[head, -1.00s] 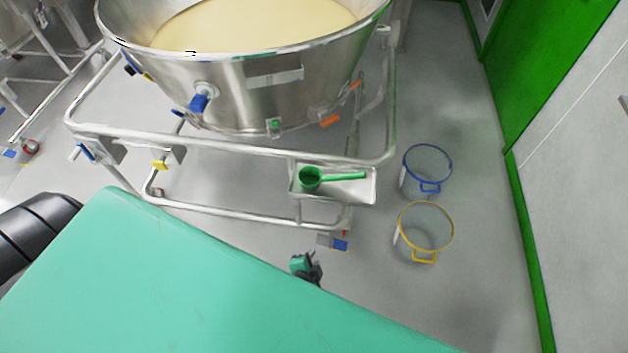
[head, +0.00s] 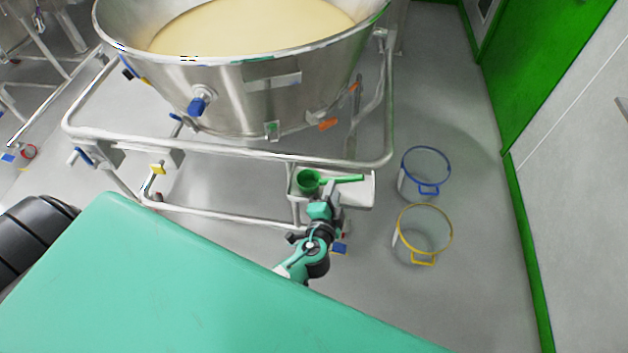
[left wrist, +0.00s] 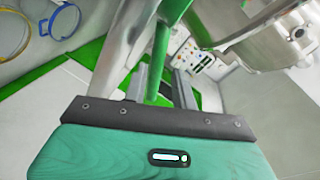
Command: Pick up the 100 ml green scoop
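The green scoop (head: 309,180) lies in a small metal tray on the bin's frame, its handle pointing right. My left gripper (head: 334,190) is at the tray's near side, by the handle, and partly covers the tray. In the left wrist view the green handle (left wrist: 158,55) runs between the two grey fingers of the left gripper (left wrist: 160,88). The fingers stand apart, with space beside the handle, so the gripper looks open. The scoop's bowl is not clear in the wrist view. My right gripper is not in view.
The tray (head: 362,196) hangs on the tubular frame (head: 250,152) below a large steel bin (head: 235,92) of pale powder. A blue-rimmed container (head: 425,172) and a yellow-rimmed container (head: 423,232) stand on the floor to the right. A green door (head: 545,70) is farther right.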

